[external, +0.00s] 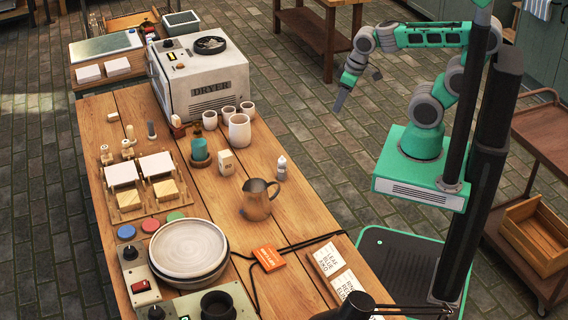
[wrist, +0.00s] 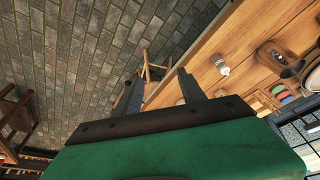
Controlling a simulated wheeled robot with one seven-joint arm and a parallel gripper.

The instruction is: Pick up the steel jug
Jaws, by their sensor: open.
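In the wrist view, a dark rounded shape at the upper right may be the jug, but I cannot tell for sure. My gripper (external: 358,86) is open and empty. It hangs beyond the table's right edge, above the floor, well apart from the jug and farther back. Its two fingers also show spread in the wrist view (wrist: 160,75), with floor and the table edge beyond them.
A small grey-white bottle (external: 281,168) stands just behind the jug, near the table edge. Stacked plates (external: 188,247) and an orange packet (external: 268,258) lie in front.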

